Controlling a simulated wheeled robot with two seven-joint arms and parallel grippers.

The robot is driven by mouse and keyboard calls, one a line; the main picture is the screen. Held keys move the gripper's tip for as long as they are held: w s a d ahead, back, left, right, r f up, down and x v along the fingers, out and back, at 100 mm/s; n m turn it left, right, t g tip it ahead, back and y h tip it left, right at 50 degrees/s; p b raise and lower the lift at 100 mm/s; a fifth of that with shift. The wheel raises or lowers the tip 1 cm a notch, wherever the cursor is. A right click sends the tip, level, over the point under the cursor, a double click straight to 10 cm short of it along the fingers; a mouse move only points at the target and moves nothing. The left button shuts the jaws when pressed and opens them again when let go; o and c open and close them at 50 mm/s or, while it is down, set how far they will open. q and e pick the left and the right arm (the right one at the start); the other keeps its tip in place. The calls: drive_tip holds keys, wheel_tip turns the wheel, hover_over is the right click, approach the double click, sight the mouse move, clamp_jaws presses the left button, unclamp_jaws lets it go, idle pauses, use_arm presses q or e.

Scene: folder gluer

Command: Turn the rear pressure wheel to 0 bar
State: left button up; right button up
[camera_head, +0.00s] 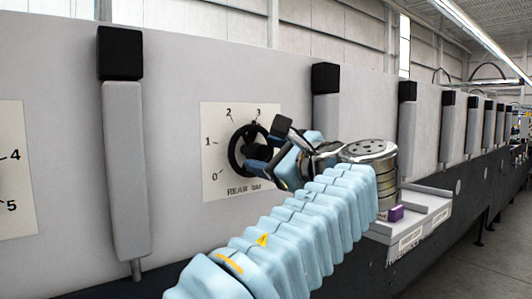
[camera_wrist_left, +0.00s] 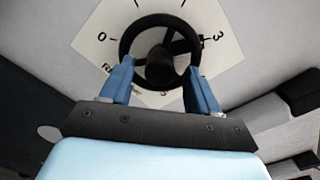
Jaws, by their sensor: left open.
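The rear pressure wheel (camera_head: 235,150) is a black spoked handwheel on a white dial plate (camera_head: 214,183) marked "REAR bar", with 0 to 3 visible around it. In the left wrist view the wheel (camera_wrist_left: 160,68) fills the top middle, its hub facing me. My left gripper (camera_head: 264,148) is at the wheel's right side in the head view. In the wrist view its blue fingers (camera_wrist_left: 160,66) are apart, one at each side of the wheel's near rim; I cannot tell whether they touch it. The wheel's pointer setting cannot be read. My right gripper is not in view.
Another dial plate (camera_head: 14,180) with 4 and 5 is at the far left. Grey posts with black caps (camera_head: 125,170) stand out from the panel. Behind my arm are a stack of metal discs (camera_head: 385,165), a small purple block (camera_head: 396,213) and a labelled ledge (camera_head: 428,225).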

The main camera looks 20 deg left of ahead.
use_arm(q)
drive_tip(key=shift+w+a, duration=0.2)
drive_tip(key=shift+a, duration=0.1)
drive_tip(key=c, duration=1)
drive_tip(key=shift+c, duration=0.2)
